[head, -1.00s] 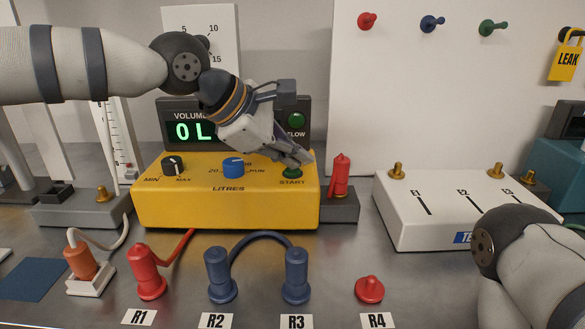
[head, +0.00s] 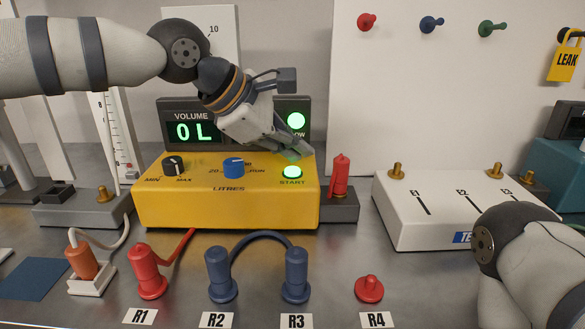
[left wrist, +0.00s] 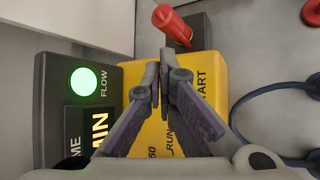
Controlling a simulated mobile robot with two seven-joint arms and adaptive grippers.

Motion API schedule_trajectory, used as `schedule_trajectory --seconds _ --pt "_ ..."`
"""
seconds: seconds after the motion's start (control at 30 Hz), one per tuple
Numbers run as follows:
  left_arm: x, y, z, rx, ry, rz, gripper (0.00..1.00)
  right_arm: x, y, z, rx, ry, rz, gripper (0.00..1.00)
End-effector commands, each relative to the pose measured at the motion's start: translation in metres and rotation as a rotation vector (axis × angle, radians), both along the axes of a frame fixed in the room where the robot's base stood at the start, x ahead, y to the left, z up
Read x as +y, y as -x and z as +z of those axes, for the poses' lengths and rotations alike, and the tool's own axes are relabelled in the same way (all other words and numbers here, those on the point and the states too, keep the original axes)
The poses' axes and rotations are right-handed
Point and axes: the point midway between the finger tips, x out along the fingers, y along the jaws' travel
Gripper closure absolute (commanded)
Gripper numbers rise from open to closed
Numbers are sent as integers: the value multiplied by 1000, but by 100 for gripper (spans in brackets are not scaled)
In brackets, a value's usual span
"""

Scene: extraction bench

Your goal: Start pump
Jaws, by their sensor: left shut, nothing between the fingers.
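The yellow pump box (head: 225,208) stands on the bench with a black MIN–MAX knob (head: 173,166), a blue litres knob (head: 233,167) and a START button (head: 292,172). The START button is lit green. The display behind it reads 0 L (head: 195,132), and the FLOW lamp (head: 296,121) glows green; the lamp also shows in the left wrist view (left wrist: 85,80). My left gripper (head: 303,152) is shut and empty, just above the START button and apart from it. In the left wrist view the fingers (left wrist: 164,60) hide the button.
A red plug (head: 341,175) stands right of the pump. A white box with brass posts (head: 445,222) is further right. Red and blue plugs with cables (head: 296,275) stand in front at R1 to R3, and a red cap (head: 369,289) at R4. My right arm is at lower right.

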Motion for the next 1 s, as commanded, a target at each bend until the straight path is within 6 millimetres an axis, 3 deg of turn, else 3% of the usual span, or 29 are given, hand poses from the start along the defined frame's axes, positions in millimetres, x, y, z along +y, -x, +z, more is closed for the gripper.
schedule_trajectory --seconds 0.17,0.63,1.0 --pt "0 0 2 0 0 0 100 0 0 0 0 0 0 60" --pt "0 0 46 -2 1 1 100 0 -4 4 -16 0 0 60" --pt "0 0 49 0 0 0 100 0 -4 4 -16 0 0 60"
